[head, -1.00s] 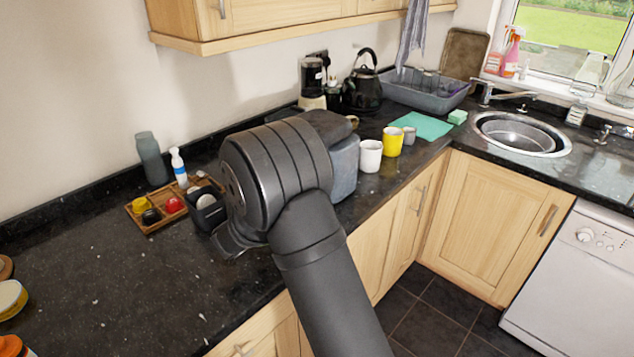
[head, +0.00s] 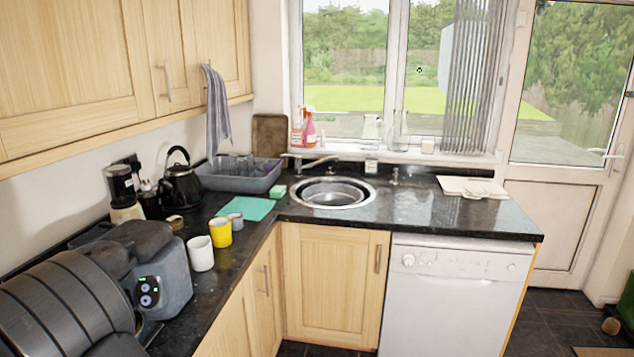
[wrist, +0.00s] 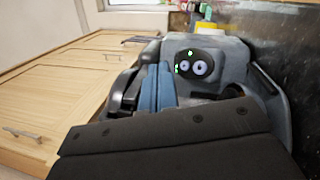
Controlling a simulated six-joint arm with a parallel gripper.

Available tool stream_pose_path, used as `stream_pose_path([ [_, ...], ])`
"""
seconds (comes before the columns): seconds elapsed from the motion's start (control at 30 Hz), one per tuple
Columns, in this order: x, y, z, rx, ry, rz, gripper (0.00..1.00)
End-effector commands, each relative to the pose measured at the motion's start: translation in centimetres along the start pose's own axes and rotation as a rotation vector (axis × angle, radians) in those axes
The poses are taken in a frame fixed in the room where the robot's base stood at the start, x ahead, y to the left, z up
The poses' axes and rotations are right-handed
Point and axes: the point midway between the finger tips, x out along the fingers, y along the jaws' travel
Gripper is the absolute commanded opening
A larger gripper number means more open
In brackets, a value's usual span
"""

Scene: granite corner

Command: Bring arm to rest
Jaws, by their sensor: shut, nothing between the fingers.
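My gripper (wrist: 158,72) shows in the wrist view, its two blue-padded fingers together and nothing between them. It is in front of a grey toaster (wrist: 220,52) with round dials and green lights; I cannot tell whether they touch. In the head view my dark arm (head: 70,305) fills the lower left corner, beside the toaster (head: 172,278). My fingers are hidden in the head view.
On the granite counter (head: 420,212) stand a white mug (head: 201,254), a yellow mug (head: 220,233), a grey cup (head: 236,221), a black kettle (head: 182,186) and a dish rack (head: 240,178). A sink (head: 333,192) lies at the back. The counter right of it is mostly clear.

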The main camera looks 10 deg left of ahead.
Motion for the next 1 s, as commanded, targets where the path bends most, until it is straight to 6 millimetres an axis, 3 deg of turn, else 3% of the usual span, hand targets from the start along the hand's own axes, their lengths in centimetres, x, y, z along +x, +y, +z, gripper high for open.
stream_pose_path([
  [0.47,-0.6,0.3,0.4,-0.001,-0.001,-0.001,0.0],
  [0.83,3.2,-2.4,-2.3,-0.002,-0.002,-0.001,0.0],
  [0.93,2.0,-1.8,-1.8,0.002,0.001,0.0,0.0],
  [1.0,3.4,-2.9,-2.7,-0.002,-0.002,-0.001,0.0],
])
